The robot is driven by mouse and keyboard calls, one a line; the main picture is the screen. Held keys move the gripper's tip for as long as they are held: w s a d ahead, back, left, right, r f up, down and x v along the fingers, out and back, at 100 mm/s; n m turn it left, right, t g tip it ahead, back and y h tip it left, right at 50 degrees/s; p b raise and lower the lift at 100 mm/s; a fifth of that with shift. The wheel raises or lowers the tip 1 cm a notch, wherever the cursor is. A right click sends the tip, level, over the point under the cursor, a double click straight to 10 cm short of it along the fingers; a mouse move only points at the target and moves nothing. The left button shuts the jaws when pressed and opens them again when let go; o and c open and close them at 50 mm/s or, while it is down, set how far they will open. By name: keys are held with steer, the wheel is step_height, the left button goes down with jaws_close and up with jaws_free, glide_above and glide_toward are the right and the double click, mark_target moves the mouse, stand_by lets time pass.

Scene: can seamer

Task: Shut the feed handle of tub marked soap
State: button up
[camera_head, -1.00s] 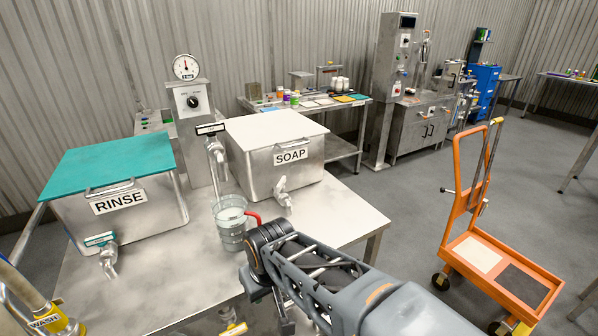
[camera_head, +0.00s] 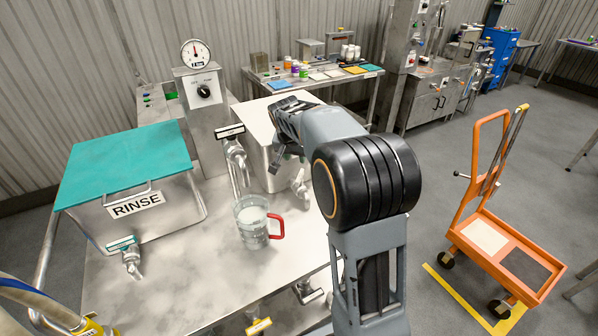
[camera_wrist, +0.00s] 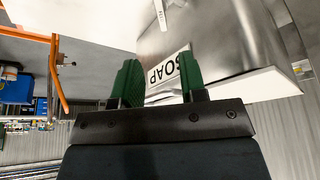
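The steel soap tub (camera_head: 262,158) with a white lid stands on the steel table, partly hidden behind my arm. Its tap (camera_head: 301,188) sticks out low at the front. The tap's feed handle is not clear in either view. In the wrist view the tub (camera_wrist: 215,35) appears upside down, with its SOAP label (camera_wrist: 167,74) just beyond my fingers. My gripper (camera_wrist: 160,80) has two green fingers, apart and with nothing held between them. In the head view my gripper is over the tub's front side, largely hidden by my arm.
The rinse tub (camera_head: 165,212) with a teal lid stands left. A clear jug (camera_head: 251,226) with a red handle stands below the middle spout (camera_head: 237,160). A gauge post (camera_head: 205,110) rises behind. An orange trolley (camera_head: 490,250) stands on the floor at right.

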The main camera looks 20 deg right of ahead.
mark_target(299, 176)
steer(key=x, duration=1.3)
steer(key=shift+w+f, duration=0.1)
steer(key=shift+w, duration=0.05)
jaws_close()
